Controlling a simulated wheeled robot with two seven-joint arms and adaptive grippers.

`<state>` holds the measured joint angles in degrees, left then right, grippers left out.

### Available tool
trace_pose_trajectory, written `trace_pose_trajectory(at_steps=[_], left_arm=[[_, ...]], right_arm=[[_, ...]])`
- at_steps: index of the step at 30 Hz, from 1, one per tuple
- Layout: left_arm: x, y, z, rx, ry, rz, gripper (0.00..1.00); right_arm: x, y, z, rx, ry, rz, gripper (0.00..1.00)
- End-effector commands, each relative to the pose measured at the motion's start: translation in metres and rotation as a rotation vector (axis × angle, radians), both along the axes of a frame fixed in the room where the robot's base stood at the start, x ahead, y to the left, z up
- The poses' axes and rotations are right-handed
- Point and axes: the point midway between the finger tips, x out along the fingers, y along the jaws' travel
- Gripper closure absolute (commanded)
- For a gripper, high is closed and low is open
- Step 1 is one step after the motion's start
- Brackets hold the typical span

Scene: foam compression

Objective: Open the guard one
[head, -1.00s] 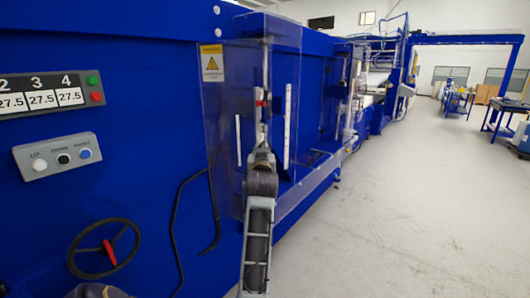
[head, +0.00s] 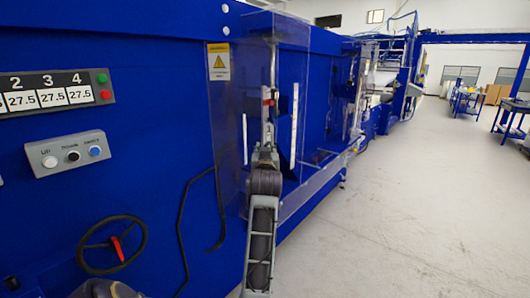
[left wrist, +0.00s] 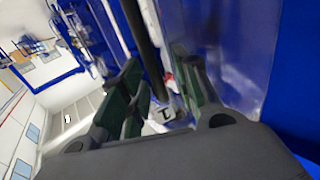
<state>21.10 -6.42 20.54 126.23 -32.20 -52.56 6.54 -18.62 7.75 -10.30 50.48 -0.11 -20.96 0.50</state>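The guard (head: 308,75) is a clear panel box on the blue machine's front, in the middle of the head view; it looks closed. A dark upright bar (head: 273,62) shows at it, and in the left wrist view the bar (left wrist: 142,35) runs down between the fingers. My left gripper (head: 268,108) is at the bar's lower part, small and partly merged with red and grey pieces there. In the left wrist view its dark green fingers (left wrist: 153,100) stand apart, with a red and white piece beyond them. Contact with the bar cannot be told.
Left of the guard are a warning sign (head: 219,62), a display panel (head: 50,92), a button box (head: 68,154) and a handwheel (head: 112,246). Another clear guard (head: 358,90) is farther along the machine. The grey floor (head: 420,210) on the right is open.

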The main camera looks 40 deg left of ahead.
Motion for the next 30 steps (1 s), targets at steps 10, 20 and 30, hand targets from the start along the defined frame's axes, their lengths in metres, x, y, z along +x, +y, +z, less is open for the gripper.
trace_pose_trajectory(at_steps=[10,20,30], left_arm=[[0.001,-0.001,0.002,-0.001,0.0,-0.004,0.68],[0.001,-0.001,0.025,-0.001,-0.002,-0.003,0.68],[0.001,0.0,0.057,-0.001,-0.001,-0.002,0.68]], right_arm=[[0.006,0.0,0.001,0.0,-0.006,-0.002,0.6],[0.006,0.001,0.001,0.0,-0.006,-0.001,0.6],[0.006,0.001,0.001,0.0,-0.006,-0.001,0.6]])
